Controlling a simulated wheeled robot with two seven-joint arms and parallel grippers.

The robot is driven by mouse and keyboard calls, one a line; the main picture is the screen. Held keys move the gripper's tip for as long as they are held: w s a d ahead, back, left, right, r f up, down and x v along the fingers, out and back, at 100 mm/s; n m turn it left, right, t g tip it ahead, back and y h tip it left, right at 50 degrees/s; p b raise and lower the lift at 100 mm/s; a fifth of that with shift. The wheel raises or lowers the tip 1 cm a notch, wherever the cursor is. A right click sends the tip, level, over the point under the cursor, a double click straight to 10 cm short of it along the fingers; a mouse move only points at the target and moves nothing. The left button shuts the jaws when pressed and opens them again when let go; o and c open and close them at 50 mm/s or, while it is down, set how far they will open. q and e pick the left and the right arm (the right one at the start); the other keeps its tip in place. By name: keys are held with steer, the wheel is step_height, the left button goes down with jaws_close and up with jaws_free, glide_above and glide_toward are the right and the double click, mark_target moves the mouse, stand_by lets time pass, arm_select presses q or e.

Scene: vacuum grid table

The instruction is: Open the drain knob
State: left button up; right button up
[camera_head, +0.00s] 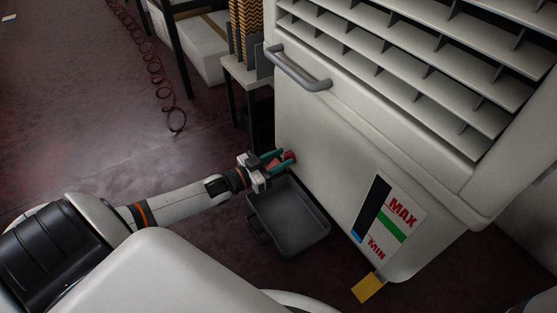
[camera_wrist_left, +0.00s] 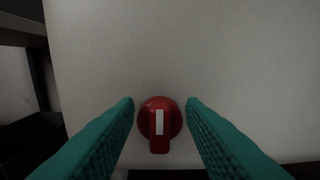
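The red drain knob (camera_wrist_left: 160,124) sits on the pale front panel of the vacuum grid table (camera_head: 315,135). Its white mark and its handle point straight down in the left wrist view. In the left wrist view the left gripper (camera_wrist_left: 160,108) shows a gap between each finger and the knob, with no clear contact. My right gripper is not in view.
A dark grey tray (camera_head: 265,232) lies on the floor below the knob and my left gripper. A grey handle (camera_head: 301,72) sticks out of the panel above. A level gauge marked MAX and MIN (camera_head: 388,221) is to the right. A coiled red hose (camera_head: 155,75) hangs at the back left.

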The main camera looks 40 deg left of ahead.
arm_select(q)
steer(key=shift+c, duration=0.2)
jaws_close()
